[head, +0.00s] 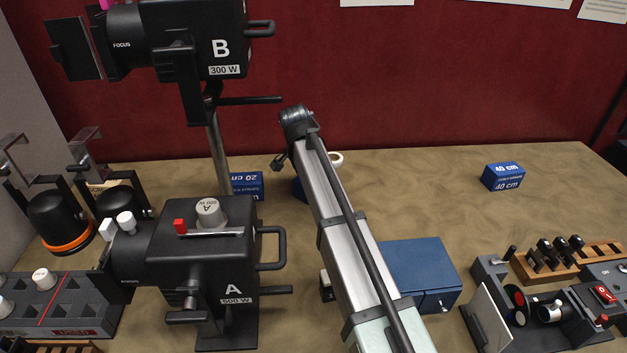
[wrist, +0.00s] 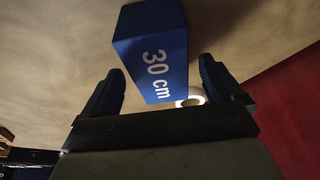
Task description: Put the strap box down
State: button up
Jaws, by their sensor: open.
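A blue box marked 30 cm (wrist: 150,55) is in the wrist view, in front of and partly between the two dark fingers of my gripper (wrist: 165,88). The fingers are apart, with visible gaps on both sides of the box. In the head view only a blue edge of this box (head: 300,190) shows beside my arm, at tabletop level. My arm hides the rest of it and my fingers there. Two similar blue boxes stand on the table, one marked 20 cm (head: 248,186) and one marked 40 cm (head: 503,177).
A white ring (head: 336,158) lies behind my arm, close to the 30 cm box. Black lamp A (head: 215,255) and lamp B (head: 185,45) stand left. A larger blue box (head: 420,270) and switch equipment (head: 545,310) are right. The table's back right is mostly clear.

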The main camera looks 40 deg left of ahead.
jog(key=v, duration=0.8)
jog(key=shift+s, duration=0.1)
dwell(1.6)
jog(key=w+d+m+h, duration=0.1)
jog(key=w+d+m, duration=0.3)
jog(key=w+d, duration=1.4)
jog(key=m+h, duration=0.2)
jog(key=m, duration=0.2)
send_near(506, 168)
jog(key=shift+x, duration=5.2)
jog(key=shift+f, duration=0.25)
jog(key=c, duration=1.1)
